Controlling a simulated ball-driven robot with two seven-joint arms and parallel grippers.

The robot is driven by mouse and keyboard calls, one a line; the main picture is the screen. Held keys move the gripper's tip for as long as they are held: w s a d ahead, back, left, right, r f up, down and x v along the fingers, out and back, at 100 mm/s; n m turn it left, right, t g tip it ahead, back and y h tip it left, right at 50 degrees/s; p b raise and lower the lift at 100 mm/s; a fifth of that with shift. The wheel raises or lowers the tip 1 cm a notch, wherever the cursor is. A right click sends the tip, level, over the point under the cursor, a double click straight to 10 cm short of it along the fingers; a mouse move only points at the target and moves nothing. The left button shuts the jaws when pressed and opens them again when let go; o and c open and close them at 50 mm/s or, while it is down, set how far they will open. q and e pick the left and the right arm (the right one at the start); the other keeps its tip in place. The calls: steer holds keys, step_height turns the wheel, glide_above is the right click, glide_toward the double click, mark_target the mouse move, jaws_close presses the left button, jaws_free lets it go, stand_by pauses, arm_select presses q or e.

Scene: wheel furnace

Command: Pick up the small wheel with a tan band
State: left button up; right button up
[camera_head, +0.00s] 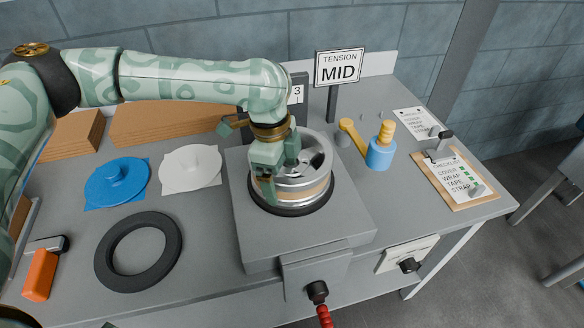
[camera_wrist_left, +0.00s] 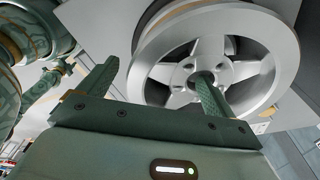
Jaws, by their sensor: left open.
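The small wheel (camera_head: 306,188) is silver with spokes and a tan band around its side. It sits on a dark ring on the grey raised block (camera_head: 345,232) in the head view. In the left wrist view the wheel (camera_wrist_left: 258,62) shows its spoked face and rim close up. My left gripper (camera_head: 278,178) is open at the left side of the wheel. In the left wrist view one finger (camera_wrist_left: 207,92) overlaps the hub area and the other (camera_wrist_left: 100,75) is outside the rim. Whether either finger touches the wheel cannot be told. My right gripper is not in view.
A black ring (camera_head: 107,262), a blue disc (camera_head: 120,180) and a white disc (camera_head: 190,167) lie left of the block. A blue pot (camera_head: 380,154) and a checklist clipboard (camera_head: 479,197) are at right. A "TENSION MID" sign (camera_head: 338,68) stands behind.

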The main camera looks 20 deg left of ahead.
arm_select(q)
step_height(320, 180, down, 3)
steer(key=shift+d+r+b, duration=0.1)
steer(key=shift+b, duration=0.3)
steer(key=shift+r, duration=0.15)
steer(key=c, duration=1.4)
steer(key=shift+c, duration=1.4)
steer(key=shift+r, duration=0.15)
